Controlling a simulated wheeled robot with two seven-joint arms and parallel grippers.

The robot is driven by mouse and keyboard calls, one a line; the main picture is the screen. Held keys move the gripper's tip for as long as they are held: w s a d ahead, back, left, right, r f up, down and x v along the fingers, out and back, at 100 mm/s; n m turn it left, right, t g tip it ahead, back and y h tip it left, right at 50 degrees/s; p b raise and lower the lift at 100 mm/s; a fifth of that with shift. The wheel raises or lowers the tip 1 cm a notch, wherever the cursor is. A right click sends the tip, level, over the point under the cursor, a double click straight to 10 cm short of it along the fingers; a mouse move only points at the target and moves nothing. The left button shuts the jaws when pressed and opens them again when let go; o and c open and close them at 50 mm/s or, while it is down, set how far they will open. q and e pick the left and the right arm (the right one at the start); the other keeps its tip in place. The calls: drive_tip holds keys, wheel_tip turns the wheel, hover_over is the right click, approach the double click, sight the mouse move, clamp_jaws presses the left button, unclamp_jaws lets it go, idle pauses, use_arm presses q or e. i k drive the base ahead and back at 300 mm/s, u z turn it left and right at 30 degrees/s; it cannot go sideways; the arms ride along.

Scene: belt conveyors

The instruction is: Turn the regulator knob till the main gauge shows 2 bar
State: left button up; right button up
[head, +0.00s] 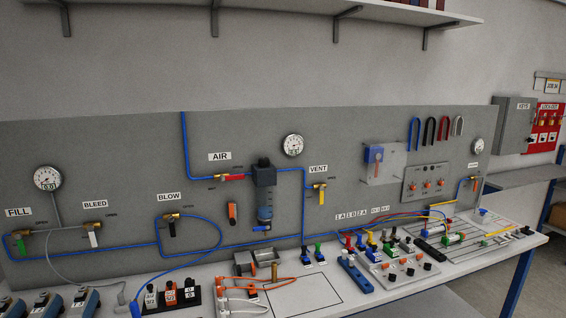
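The regulator (264,176) hangs on the grey panel, with a dark square knob on top and a blue bowl below. A round white gauge (293,144) sits just above and right of it; its needle and figures are too small to read surely. The AIR valve (231,177), with a red handle, is left of the regulator on the blue line. The VENT valve (320,187), with a yellow handle, is to its right. Neither of my grippers is in view, and nothing touches the regulator.
Another gauge (47,178) is at far left and a small one (477,146) at far right. FILL, BLEED and BLOW valves line the left panel. The bench (215,272) below carries hoses, a metal box (256,262), connectors and valve blocks. The space before the regulator is clear.

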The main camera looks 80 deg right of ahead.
sight(264, 162)
drive_tip(key=z, duration=2.05)
